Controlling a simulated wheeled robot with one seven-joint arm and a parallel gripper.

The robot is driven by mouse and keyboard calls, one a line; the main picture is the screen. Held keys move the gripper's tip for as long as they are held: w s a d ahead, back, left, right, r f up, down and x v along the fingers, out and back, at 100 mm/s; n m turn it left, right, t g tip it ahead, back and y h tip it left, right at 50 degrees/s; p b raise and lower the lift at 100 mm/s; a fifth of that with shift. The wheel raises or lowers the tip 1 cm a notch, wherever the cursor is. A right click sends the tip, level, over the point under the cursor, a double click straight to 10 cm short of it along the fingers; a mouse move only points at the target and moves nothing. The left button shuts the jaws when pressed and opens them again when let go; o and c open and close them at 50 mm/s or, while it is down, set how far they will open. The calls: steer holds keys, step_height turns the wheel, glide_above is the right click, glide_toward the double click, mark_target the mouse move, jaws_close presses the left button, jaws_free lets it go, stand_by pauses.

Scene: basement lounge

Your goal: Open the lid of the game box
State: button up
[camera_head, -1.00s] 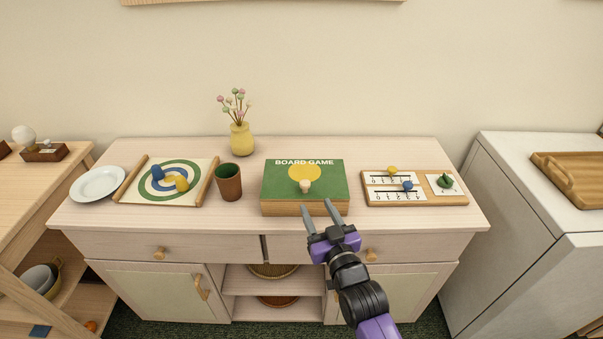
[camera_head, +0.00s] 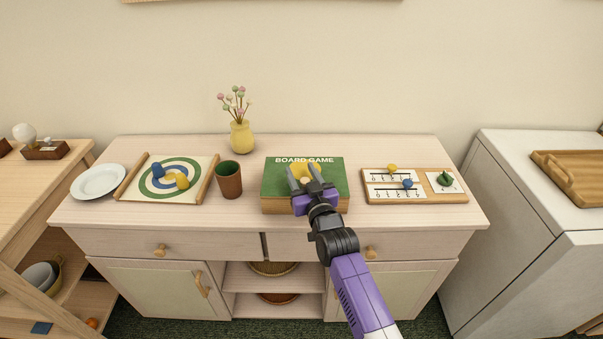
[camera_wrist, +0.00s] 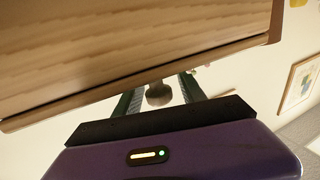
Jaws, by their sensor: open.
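The game box (camera_head: 275,182) sits shut on the cabinet top. It has a green lid marked BOARD GAME with a yellow disc, and wooden sides. A pale round knob (camera_head: 305,180) stands on the lid, partly hidden by my gripper. My gripper (camera_head: 302,171) is open over the lid, its two fingers on either side of the knob. In the wrist view the knob (camera_wrist: 158,94) shows between the two fingers, with gaps at both sides. Whether a finger touches it or the lid, I cannot tell.
Left of the box stand a brown cup (camera_head: 229,182), a target game board (camera_head: 166,180) and a white plate (camera_head: 98,181). A yellow vase (camera_head: 241,137) stands behind. A wooden score board (camera_head: 410,198) lies to the right, with a narrow clear strip between.

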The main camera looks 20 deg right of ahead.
steer(key=shift+c, duration=0.5)
jaws_close()
stand_by(1.0)
